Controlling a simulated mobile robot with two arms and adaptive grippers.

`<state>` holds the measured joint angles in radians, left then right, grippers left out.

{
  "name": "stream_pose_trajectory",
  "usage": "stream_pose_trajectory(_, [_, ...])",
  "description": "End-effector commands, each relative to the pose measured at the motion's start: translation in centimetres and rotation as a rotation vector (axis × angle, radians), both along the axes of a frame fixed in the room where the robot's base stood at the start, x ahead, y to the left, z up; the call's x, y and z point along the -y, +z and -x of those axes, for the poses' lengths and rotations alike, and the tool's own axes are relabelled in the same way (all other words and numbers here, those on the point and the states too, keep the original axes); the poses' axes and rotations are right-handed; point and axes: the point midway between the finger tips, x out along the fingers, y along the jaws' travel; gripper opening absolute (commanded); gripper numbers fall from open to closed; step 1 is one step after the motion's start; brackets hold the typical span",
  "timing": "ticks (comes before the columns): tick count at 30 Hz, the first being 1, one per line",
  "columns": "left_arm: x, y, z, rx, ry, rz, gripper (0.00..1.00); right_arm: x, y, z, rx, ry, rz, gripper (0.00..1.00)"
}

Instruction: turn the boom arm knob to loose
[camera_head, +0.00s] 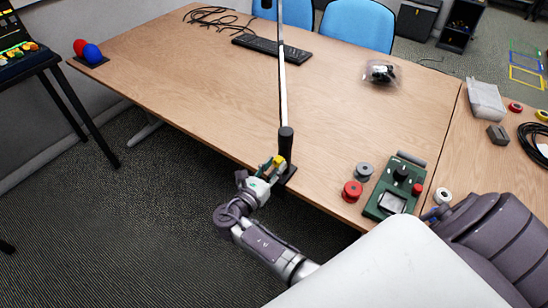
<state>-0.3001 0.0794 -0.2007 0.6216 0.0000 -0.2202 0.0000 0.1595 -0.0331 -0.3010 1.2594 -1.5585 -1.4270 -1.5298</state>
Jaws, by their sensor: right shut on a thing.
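The boom arm (282,85) is a thin white pole that rises from a black cylindrical post (286,140) clamped at the front edge of the table. A small yellow knob (279,161) shows at the left side of the post, low down. My right gripper (273,165) is at the knob, shut on it, and its fingers partly hide it. The knob's loose or tight setting cannot be read. My left gripper is not in view.
A keyboard (272,48) and cables (216,18) lie at the back. The table's middle is mostly clear.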

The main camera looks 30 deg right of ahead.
Motion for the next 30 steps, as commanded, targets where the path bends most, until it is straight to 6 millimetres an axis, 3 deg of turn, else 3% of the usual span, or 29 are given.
stream_pose_trajectory(1, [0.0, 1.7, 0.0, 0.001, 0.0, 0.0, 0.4, 0.0, 0.9, -0.1, -0.042, 0.0, 0.018, 0.0])
stream_pose_trajectory(12, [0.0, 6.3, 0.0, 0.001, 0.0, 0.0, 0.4, 0.0, 0.8, -0.2, -0.365, -0.002, 0.154, 0.0])
stream_pose_trajectory(30, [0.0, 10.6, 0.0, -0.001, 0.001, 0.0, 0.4, 0.0, 0.4, -0.4, -0.876, -0.003, 0.368, 0.0])
